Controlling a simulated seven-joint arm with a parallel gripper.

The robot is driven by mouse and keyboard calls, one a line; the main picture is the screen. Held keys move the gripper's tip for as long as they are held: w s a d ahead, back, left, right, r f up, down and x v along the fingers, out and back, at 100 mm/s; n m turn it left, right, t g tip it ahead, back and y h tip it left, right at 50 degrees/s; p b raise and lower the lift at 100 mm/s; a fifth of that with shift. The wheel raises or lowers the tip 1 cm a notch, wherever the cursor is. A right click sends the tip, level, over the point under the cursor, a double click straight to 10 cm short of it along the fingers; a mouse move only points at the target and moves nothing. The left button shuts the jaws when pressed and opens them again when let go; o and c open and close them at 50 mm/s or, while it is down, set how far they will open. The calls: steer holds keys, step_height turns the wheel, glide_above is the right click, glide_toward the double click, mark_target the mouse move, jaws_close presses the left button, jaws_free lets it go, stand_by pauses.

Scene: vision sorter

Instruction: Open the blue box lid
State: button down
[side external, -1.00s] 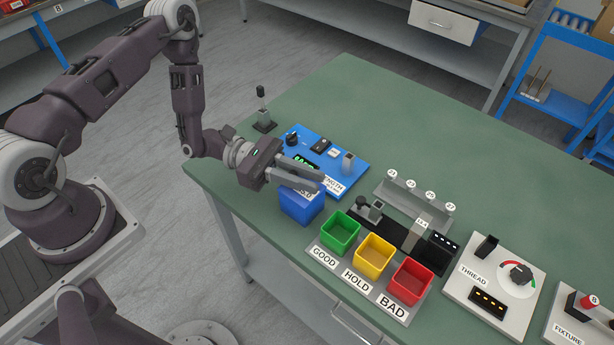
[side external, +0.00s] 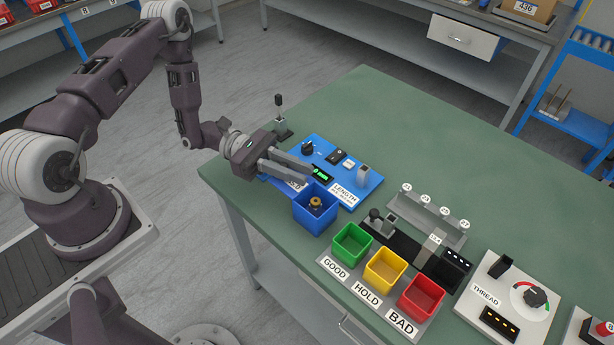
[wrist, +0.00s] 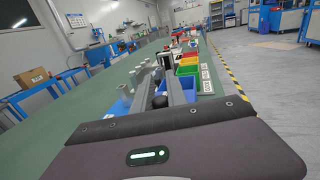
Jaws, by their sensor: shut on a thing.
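The blue box (side external: 315,222) stands at the near edge of the green table, with its top uncovered. A brass-coloured round part with a dark centre (side external: 316,203) sits inside it. The blue lid (side external: 278,187) is at the left of the box, under my fingers, with its label partly hidden. My gripper (side external: 308,176) is shut on the lid, though the fingers hide the grip point. In the wrist view a dark round knob (wrist: 160,101) shows between my fingers (wrist: 159,95). The blue box (wrist: 206,83) is just beyond them.
Green (side external: 351,244), yellow (side external: 385,271) and red (side external: 421,298) bins stand right of the box. A blue length gauge panel (side external: 350,182) lies close behind my fingers. A metal rack (side external: 428,220) and a thread tester (side external: 510,290) stand farther right. The table's far side is clear.

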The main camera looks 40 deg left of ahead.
steer(key=c, duration=1.3)
jaws_free()
steer(key=shift+c, duration=0.2)
steer(key=v, duration=0.7)
